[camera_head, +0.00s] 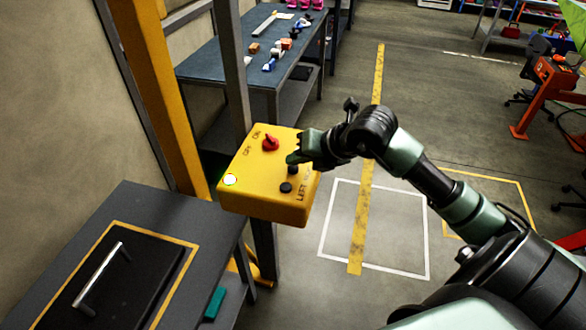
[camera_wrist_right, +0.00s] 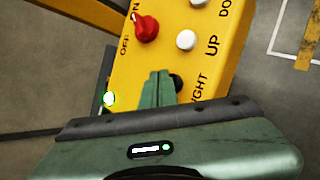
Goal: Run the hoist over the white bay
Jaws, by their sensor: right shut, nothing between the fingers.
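A yellow control box (camera_head: 262,195) hangs by a grey post, with a red ON/OFF knob (camera_head: 270,143) and a lit green lamp (camera_head: 230,179). A black button (camera_head: 286,187) sits by the LEFT label. My right gripper (camera_head: 293,160) is shut and empty, its fingertips at the black button (camera_wrist_right: 177,82) by the partly covered RIGHT label. I cannot tell whether they press it. A white button (camera_wrist_right: 186,40) sits by UP. The white bay (camera_head: 427,240) is a white outline on the floor behind the box. The hoist and its hook are not in view. My left gripper is not in view.
A yellow floor strip (camera_head: 366,170) crosses the white bay. A yellow bay outline (camera_head: 485,174) lies to its right. A grey bench (camera_head: 215,235) stands at front left, and a table (camera_head: 215,65) with small parts behind. An orange stand (camera_head: 545,90) is at right.

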